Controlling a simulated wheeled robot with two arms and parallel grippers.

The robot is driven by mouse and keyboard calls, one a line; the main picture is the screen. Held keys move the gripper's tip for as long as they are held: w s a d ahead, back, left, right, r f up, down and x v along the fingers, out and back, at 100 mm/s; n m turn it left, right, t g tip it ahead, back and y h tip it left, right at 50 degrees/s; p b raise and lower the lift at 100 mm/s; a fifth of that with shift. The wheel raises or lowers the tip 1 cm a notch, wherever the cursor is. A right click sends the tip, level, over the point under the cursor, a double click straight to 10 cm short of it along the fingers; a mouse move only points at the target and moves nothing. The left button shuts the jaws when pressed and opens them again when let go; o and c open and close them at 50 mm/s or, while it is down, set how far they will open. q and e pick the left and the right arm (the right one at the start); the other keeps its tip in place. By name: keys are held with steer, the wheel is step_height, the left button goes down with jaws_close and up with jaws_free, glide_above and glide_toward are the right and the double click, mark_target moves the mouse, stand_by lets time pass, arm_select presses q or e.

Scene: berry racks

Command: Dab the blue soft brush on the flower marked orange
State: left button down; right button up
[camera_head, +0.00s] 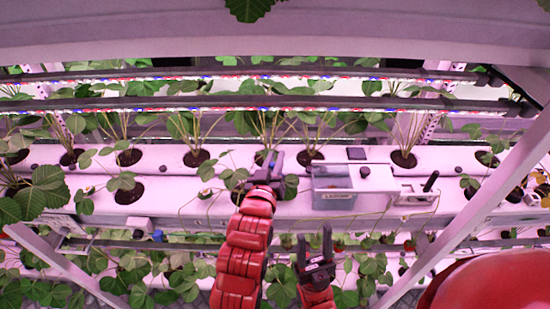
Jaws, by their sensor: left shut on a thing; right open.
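My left gripper (268,168) reaches up to the edge of the white planting gutter, among strawberry leaves. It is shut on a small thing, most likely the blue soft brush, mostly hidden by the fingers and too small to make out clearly. My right gripper (314,247) is open and empty, lower and to the right, in front of the gutter and above the lower row of plants. I cannot make out a flower marked orange near the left gripper; leaves cover much of that spot.
A grey-blue bin (333,201) with a label sits on the white gutter (230,206), right of my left gripper. A white holder (412,197) with a black handle stands further right. Strawberry plants (404,132) line the gutter. Slanting rack posts (478,203) flank both sides.

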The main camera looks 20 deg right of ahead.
arm_select(q)
steer(key=shift+f+b, duration=0.45)
steer(key=shift+f, duration=0.2)
stand_by(0.8)
stand_by(0.5)
step_height(320, 180, up, 7)
steer(key=p, duration=0.1)
stand_by(0.5)
